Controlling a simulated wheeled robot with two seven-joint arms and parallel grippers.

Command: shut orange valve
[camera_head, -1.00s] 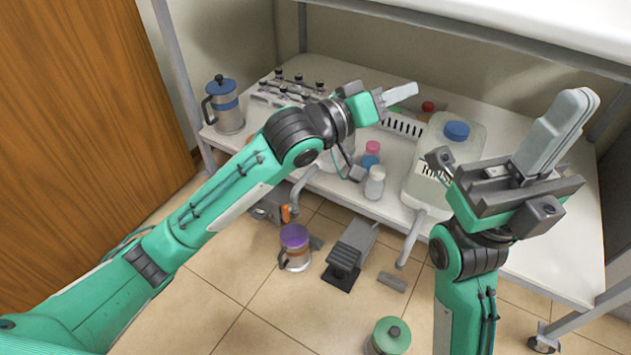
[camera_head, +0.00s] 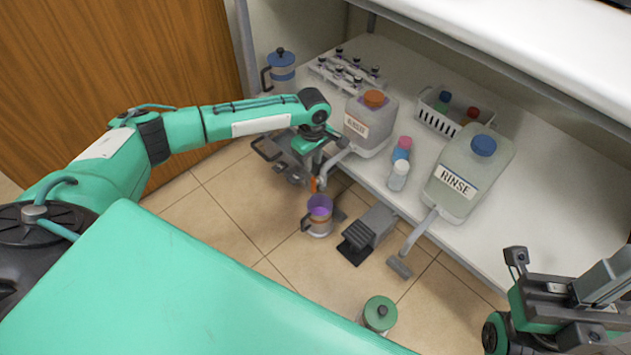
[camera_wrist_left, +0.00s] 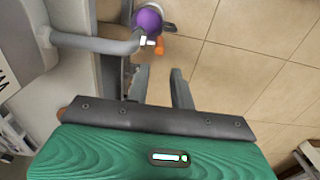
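The orange valve (camera_head: 314,184) is small and sits at the lower end of the grey spout (camera_head: 329,166) of the orange-capped canister (camera_head: 370,121). In the left wrist view a small orange part (camera_wrist_left: 160,47) shows by the end of the spout (camera_wrist_left: 95,42), beyond the fingertips. My left gripper (camera_wrist_left: 160,72) points toward it with two fingers apart and nothing between them. In the head view my left wrist hangs just left of the spout, and its fingers are hard to make out there. My right gripper (camera_head: 606,280) is at the lower right, far from the valve.
A jug with a purple top (camera_head: 319,212) stands below the spout. A grey pedal (camera_head: 368,232) is on the floor. The RINSE canister (camera_head: 469,172), small bottles (camera_head: 398,174) and a white basket (camera_head: 438,121) stand on the shelf. A green-lidded jar (camera_head: 379,315) is at front.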

